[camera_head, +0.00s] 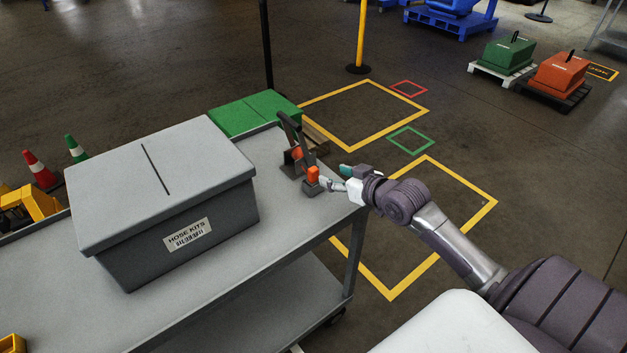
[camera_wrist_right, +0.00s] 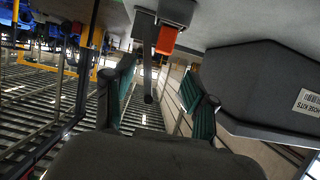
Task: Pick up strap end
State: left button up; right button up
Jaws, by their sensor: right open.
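A dark grey fixture (camera_head: 291,163) with a tilted lever (camera_head: 289,128) stands at the right end of the grey cart top. An orange piece (camera_head: 312,175), possibly the strap end, sits at its front on a small dark block; it also shows in the right wrist view (camera_wrist_right: 166,40). My right gripper (camera_head: 334,181) is just to the right of this orange piece. In the right wrist view its teal-padded fingers (camera_wrist_right: 158,88) are spread, with a dark bar (camera_wrist_right: 148,80) showing between them. Nothing is gripped. My left gripper is out of view.
A large grey lidded box (camera_head: 165,195) labelled HOSE KITS fills much of the cart (camera_head: 250,262). A green box (camera_head: 255,112) stands behind the cart. Yellow floor outlines (camera_head: 440,250) lie to the right. Green (camera_head: 508,50) and orange (camera_head: 560,75) weights stand far right.

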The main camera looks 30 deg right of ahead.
aim_at(316, 172)
jog(key=x, duration=1)
jog(key=shift+s+a+f+p, duration=0.2)
jog(key=shift+s+f+p, duration=0.05)
jog(key=shift+f+p, duration=0.1)
jog(key=shift+s, duration=0.1)
grip_shut()
